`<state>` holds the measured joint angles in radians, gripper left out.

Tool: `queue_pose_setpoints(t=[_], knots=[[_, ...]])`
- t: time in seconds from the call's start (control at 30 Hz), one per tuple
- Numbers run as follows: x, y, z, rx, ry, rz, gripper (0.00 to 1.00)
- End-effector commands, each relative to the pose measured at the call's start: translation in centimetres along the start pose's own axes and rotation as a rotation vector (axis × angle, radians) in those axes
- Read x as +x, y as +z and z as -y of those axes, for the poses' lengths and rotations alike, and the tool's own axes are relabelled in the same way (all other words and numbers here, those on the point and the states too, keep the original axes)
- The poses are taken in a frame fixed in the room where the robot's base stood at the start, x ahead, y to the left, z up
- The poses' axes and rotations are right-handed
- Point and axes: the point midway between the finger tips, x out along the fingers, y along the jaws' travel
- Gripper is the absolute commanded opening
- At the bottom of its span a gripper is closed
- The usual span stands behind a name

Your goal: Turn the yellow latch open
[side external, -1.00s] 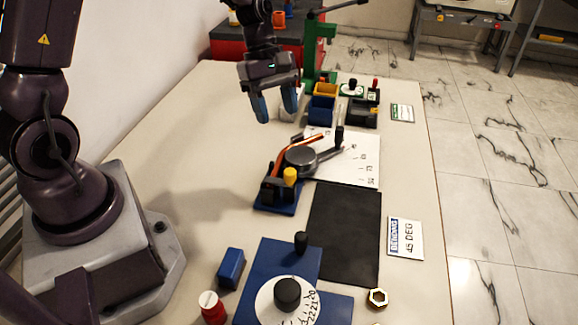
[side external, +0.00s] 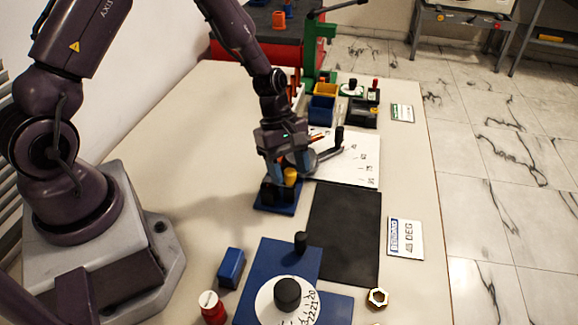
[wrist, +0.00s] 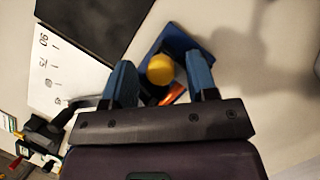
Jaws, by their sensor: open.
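The yellow latch (side external: 290,177) is a round knob on a small dark-blue base (side external: 283,209) beside the bending dial. In the wrist view the yellow latch (wrist: 160,69) lies between my two blue fingers, with a visible gap on each side. My gripper (side external: 288,174) is open and points down over the base, and it also shows in the wrist view (wrist: 159,64). The fingers look apart from the knob, though their exact height over it is hard to judge. My gripper hides much of the grey dial and part of the orange rod (wrist: 173,95).
A white angle-marked sheet (side external: 355,160) and a lever with a black knob (side external: 339,135) stand behind and right. A black mat (side external: 345,230) lies in front. A blue plate with a dial (side external: 287,293) is nearer. The table left of the base is clear.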

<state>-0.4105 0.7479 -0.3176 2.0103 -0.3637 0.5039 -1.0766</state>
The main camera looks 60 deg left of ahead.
Motion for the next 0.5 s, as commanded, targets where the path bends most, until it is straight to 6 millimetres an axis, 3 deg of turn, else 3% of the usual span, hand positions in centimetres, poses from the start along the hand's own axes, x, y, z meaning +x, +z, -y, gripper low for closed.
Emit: queue_pose_setpoints(t=[0.1,0.3,0.5], knots=[[-0.03,0.01,-0.01,0.0,0.0,0.0,0.51],[-0.05,0.0,-0.01,0.0,0.0,0.0,0.05],[-0.06,0.0,-0.02,0.006,-0.002,0.0,0.04]])
